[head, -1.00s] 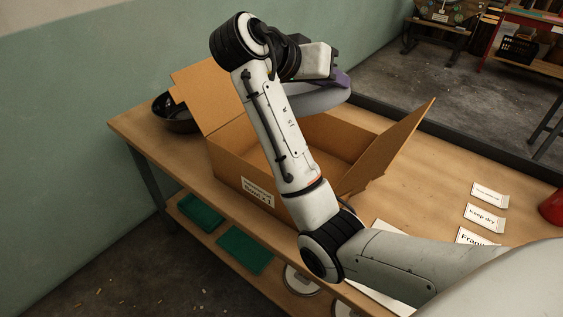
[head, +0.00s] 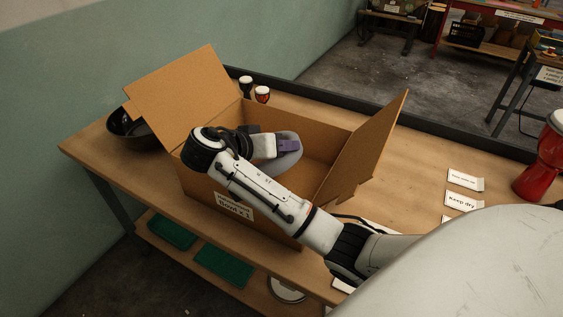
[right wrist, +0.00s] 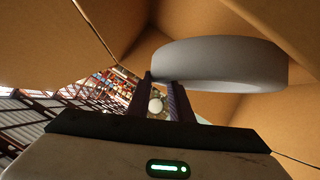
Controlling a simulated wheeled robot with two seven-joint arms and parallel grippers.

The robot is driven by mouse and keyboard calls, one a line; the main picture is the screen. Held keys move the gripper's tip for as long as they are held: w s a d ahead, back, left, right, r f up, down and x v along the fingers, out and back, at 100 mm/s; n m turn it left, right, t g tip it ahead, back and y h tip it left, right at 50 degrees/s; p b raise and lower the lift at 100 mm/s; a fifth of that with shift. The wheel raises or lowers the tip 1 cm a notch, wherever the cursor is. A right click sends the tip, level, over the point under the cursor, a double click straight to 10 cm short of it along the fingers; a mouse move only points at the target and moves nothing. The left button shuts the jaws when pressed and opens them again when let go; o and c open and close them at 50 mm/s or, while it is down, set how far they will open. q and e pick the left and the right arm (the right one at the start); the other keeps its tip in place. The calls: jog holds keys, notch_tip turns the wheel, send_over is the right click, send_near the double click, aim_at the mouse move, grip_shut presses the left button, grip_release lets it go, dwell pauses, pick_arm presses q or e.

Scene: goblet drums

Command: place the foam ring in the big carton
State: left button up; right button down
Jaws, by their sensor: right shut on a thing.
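The big carton (head: 310,126) stands open on the workbench with its flaps raised and a white label on its front wall. The grey foam ring (head: 286,163) is in the carton's opening, partly hidden behind my right gripper. My right gripper (head: 287,146) reaches over the front wall and is shut on the ring. In the right wrist view the ring (right wrist: 222,63) shows at the fingertips (right wrist: 163,88), with brown cardboard walls around it. I cannot tell whether the ring touches the carton's floor. My left gripper is not in view.
A black bowl (head: 124,124) stands left of the carton. Small goblet drums (head: 262,95) stand behind it. A red drum (head: 545,160) and white label cards (head: 463,180) are at the right. Green trays (head: 223,266) lie on the lower shelf.

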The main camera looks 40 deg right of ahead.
jog(key=shift+f, duration=1.95)
jog(key=c, duration=1.6)
grip_release()
jog(key=p+v, duration=0.1)
jog(key=v, duration=1.1)
